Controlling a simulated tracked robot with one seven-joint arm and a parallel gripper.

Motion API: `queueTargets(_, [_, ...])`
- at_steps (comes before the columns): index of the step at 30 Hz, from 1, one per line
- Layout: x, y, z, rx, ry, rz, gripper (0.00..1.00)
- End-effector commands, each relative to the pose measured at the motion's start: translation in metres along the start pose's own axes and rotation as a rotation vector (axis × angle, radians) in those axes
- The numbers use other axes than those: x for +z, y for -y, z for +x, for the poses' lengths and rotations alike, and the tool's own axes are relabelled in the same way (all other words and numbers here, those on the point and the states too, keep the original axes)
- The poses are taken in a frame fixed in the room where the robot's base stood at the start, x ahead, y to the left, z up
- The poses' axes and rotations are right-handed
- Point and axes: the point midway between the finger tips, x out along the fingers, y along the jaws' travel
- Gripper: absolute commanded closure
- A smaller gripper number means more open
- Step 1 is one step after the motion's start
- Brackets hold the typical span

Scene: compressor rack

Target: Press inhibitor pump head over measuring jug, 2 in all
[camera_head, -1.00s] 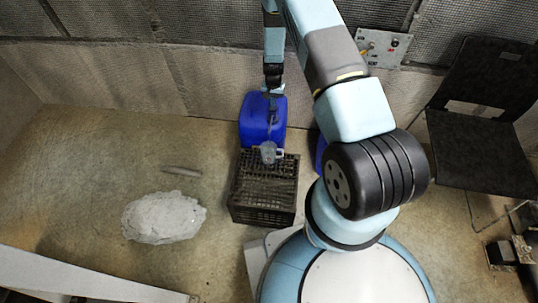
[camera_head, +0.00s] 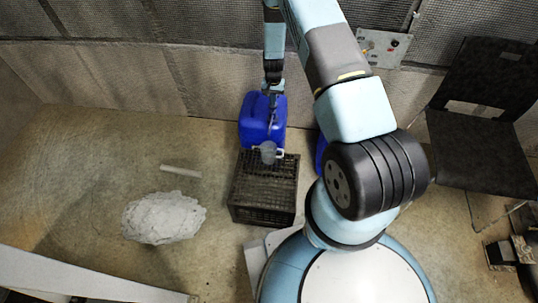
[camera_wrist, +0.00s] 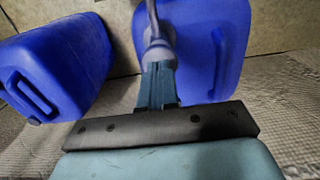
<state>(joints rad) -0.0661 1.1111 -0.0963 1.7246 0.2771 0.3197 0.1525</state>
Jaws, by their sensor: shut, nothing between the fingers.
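A blue canister (camera_head: 255,132) stands behind the crate in the head view, with the grey inhibitor pump head on its top. In the wrist view the pump head (camera_wrist: 158,48) shows just beyond my fingertips, in front of the blue canister (camera_wrist: 205,40). My gripper (camera_head: 272,92) is shut and empty, pointing down over the pump; its closed fingers show in the wrist view (camera_wrist: 158,78). Whether they touch the pump head I cannot tell. The clear measuring jug (camera_head: 268,152) is at the crate's back edge, below the pump's front. Its contents are too small to make out.
A black crate (camera_head: 262,217) stands in front of the canister. A second blue canister (camera_wrist: 50,75) is at left in the wrist view. A pale lump (camera_head: 163,218) and a short rod (camera_head: 180,171) lie on open floor at left. A black chair (camera_head: 480,150) stands at right.

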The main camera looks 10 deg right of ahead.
Motion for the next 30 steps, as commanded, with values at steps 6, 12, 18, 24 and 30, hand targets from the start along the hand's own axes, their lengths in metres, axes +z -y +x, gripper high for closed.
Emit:
queueTargets(6, [0.000,0.000,-0.011,0.000,0.000,0.000,1.00])
queueTargets(12, [0.000,0.001,-0.021,0.000,-0.001,0.000,1.00])
queueTargets(18, [0.000,0.000,-0.026,0.000,0.000,0.000,1.00])
queueTargets(24, [0.000,0.000,-0.026,0.000,0.000,0.000,1.00])
queueTargets(30, [0.000,0.000,-0.026,0.000,0.000,0.000,1.00])
